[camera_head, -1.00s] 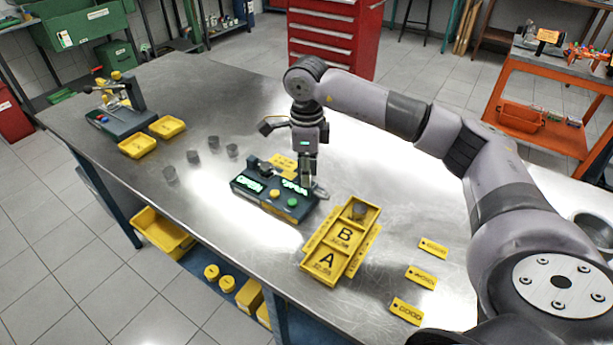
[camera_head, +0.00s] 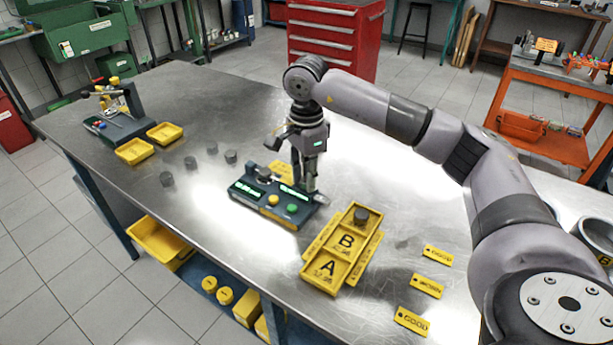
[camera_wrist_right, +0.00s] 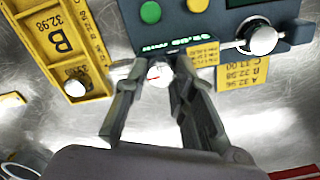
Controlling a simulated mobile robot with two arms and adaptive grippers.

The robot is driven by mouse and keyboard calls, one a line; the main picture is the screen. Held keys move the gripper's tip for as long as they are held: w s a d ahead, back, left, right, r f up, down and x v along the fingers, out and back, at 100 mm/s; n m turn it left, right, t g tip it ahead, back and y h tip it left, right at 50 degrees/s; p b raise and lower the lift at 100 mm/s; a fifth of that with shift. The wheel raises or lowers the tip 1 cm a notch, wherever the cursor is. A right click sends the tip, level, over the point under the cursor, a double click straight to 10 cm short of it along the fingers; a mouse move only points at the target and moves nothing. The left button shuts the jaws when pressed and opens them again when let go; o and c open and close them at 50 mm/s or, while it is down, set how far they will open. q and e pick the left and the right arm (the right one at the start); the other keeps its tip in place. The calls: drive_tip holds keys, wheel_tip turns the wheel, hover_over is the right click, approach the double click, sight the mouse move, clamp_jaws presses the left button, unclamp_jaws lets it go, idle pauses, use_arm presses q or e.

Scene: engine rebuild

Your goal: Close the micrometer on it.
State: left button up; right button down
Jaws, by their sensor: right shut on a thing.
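The micrometer (camera_head: 272,198) is a dark blue bench unit with lit green displays, a yellow button and a green button. A grey metal cylinder (camera_head: 264,173) sits at its back left; it also shows in the right wrist view (camera_wrist_right: 262,40). My right gripper (camera_head: 304,188) points down at the unit's right end. In the right wrist view its fingers (camera_wrist_right: 161,70) are shut on the micrometer's round pale knob (camera_wrist_right: 158,73), which has a red mark. I cannot tell whether the micrometer's measuring faces touch the cylinder. My left gripper is not in view.
Several loose grey cylinders (camera_head: 190,162) stand to the left. Yellow tags (camera_head: 426,286) lie at the right. Another instrument (camera_head: 120,127) stands far left.

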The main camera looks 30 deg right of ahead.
drive_tip(key=shift+r, duration=0.1)
idle(0.3)
drive_tip(key=c, duration=1.3)
unclamp_jaws()
drive_tip(key=shift+c, duration=0.2)
drive_tip(key=shift+r, duration=0.1)
wheel_tip(320, 180, up, 12)
